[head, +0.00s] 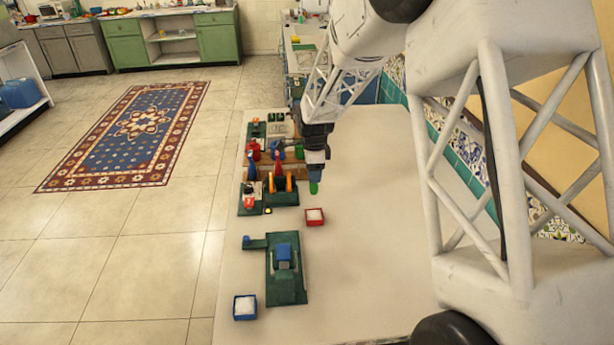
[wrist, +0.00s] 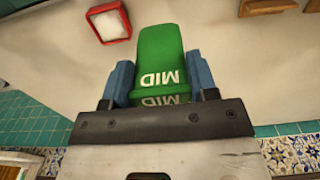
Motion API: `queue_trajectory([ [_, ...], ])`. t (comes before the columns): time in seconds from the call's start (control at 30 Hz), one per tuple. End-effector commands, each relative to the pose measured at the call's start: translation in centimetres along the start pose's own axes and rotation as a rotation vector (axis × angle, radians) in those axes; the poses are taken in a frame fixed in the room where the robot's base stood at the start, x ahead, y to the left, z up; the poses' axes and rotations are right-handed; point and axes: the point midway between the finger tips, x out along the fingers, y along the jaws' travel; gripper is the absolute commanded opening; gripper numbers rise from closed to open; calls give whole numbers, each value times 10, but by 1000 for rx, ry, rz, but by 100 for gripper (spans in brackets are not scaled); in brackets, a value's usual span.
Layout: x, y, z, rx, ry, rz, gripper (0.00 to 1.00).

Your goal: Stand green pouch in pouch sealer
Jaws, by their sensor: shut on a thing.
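A green pouch (wrist: 160,62) with white "MID" lettering is between the two blue fingers of my gripper (wrist: 160,85) in the wrist view. The lettering appears upside down there. In the head view my gripper (head: 315,170) is above the pale table, with the lower end of the green pouch (head: 313,188) showing below it. My gripper is shut on the pouch. The pouch sealer is not clearly identifiable. A dark green device with a blue block (head: 284,254) stands nearer the front, and a station with orange uprights (head: 289,183) stands left of my gripper.
A red tray with white contents (head: 315,224) sits just below my gripper in the head view; it also shows in the wrist view (wrist: 97,29). A blue tray (head: 245,317) is at the front left. Several small devices crowd the back left. The table's right side (head: 375,230) is clear.

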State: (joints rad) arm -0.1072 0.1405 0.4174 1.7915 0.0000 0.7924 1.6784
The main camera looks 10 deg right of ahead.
Motion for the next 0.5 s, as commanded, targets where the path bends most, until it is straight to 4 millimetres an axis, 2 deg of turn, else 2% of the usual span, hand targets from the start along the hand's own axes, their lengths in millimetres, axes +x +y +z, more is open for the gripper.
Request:
queue_trajectory([
  [0.17,-7,-7,14,-2,0,-1,25],
  [0.5,-38,-34,76,-3,0,-3,25],
])
